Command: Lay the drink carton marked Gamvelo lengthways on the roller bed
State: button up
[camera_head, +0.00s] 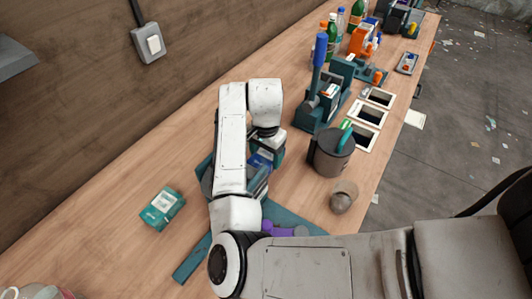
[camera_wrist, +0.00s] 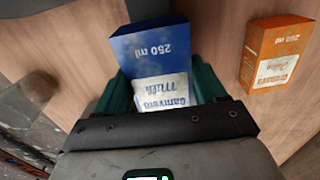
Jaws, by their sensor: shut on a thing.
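A blue drink carton (camera_wrist: 150,45) with "250 ml" and a white label, which seems to read Gamvelo upside down, is between the teal fingers of my gripper (camera_wrist: 162,88). My gripper is shut on it. In the head view a bit of the blue carton (camera_head: 261,160) shows beside my gripper (camera_head: 268,152), over the middle of the bench; most is hidden by my arm. I cannot tell whether it touches the bench. I cannot make out the roller bed for certain. Teal framework (camera_head: 193,259) shows around my arm, partly hidden.
An orange carton (camera_wrist: 277,52) stands right of my gripper in the wrist view. On the bench (camera_head: 120,225) are a teal box (camera_head: 162,208), a dark lidded pot (camera_head: 331,152), a grey rounded cup (camera_head: 342,198) and a teal lever device (camera_head: 321,98). Bottles stand farther back.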

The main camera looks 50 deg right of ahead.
jog(key=shift+f, duration=0.1)
jog(key=o, duration=1.1)
notch_tip(320, 180, up, 11)
jog(key=shift+f, duration=0.1)
